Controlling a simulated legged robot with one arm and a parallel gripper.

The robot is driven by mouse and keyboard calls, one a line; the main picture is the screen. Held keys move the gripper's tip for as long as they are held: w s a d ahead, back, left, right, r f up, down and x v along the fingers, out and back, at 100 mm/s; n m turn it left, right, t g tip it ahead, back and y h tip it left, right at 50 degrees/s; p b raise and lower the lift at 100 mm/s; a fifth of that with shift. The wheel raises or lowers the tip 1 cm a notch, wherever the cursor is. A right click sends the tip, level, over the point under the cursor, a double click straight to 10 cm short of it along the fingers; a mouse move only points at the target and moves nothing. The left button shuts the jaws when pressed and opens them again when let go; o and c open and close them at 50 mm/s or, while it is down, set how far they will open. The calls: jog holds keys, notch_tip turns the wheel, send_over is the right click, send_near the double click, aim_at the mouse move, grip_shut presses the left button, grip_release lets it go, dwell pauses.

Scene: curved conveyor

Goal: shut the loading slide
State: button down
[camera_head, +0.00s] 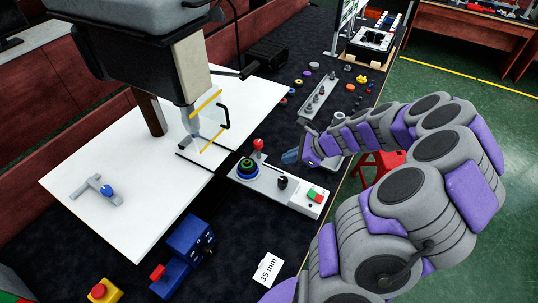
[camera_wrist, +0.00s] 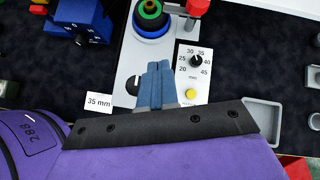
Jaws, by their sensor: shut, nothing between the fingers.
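A pale control unit (camera_head: 270,184) lies on the dark table beside the white machine bed. The knob also shows at the top edge of the wrist view (camera_wrist: 198,6), next to a grey piece. No part is labelled as the loading slide, and I cannot tell its position. My gripper (camera_head: 286,157) is shut and empty to the right of the unit. In the wrist view its blue fingers (camera_wrist: 158,72) lie together in front of the unit.
The unit carries a millimetre dial (camera_wrist: 196,61), a yellow button (camera_wrist: 190,94) and a black knob (camera_wrist: 133,84). A "35 mm" card (camera_head: 268,270) and a blue box (camera_head: 184,255) lie nearby. The machine head with a clear guard (camera_head: 210,122) stands behind.

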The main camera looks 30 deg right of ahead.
jog(key=d+f+m+t+h, duration=0.1)
jog(key=d+f+m, duration=0.2)
jog(key=d+m, duration=0.15)
jog(key=w+r+b+x, duration=0.1)
jog(key=b+x, duration=0.1)
jog(key=x, duration=1)
jog(key=shift+w+n+b, duration=0.35)
jog(key=shift+w, duration=0.15)
jog(key=shift+r, duration=0.15)
jog(key=p, duration=0.3)
send_near(235, 147)
jog(key=x, duration=0.6)
jog(key=shift+d, duration=0.15)
